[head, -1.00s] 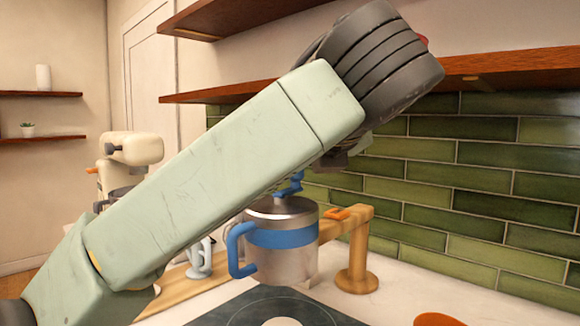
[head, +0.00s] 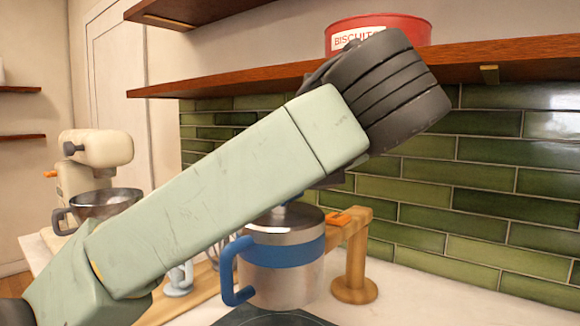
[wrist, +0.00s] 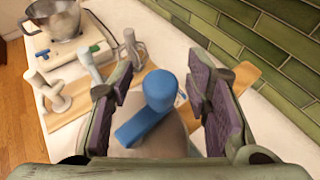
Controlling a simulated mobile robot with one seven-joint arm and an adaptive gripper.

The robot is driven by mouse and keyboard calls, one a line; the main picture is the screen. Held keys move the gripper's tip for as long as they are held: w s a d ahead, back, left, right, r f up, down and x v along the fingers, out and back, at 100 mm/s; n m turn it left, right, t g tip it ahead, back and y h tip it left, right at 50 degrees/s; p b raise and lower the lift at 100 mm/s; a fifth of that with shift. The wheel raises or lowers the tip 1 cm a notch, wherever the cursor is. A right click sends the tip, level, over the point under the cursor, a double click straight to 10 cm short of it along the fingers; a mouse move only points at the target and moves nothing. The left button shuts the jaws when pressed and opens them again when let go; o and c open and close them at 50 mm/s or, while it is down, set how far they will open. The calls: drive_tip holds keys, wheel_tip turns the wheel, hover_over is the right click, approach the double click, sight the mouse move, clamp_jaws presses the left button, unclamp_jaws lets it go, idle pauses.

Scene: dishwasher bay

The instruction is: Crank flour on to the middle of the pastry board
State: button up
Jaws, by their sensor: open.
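The flour sifter (head: 285,270) is a metal canister with a blue band and a blue side handle. It stands upright beside a wooden stand (head: 354,270) with an orange piece on its arm. In the wrist view my gripper (wrist: 160,78) is open, with a purple-padded finger on each side of the sifter's blue crank knob (wrist: 160,90). In the head view my arm hides the gripper and most of the crank. Only the dark edge of the pastry board (head: 268,317) shows below the sifter.
A cream stand mixer (head: 95,160) with a metal bowl stands at the back left. A wooden shelf (head: 480,62) with a red biscuit tin (head: 380,30) hangs above, along the green tiled wall (head: 450,170).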

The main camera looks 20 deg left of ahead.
drive_tip(key=shift+c, duration=0.4)
clamp_jaws()
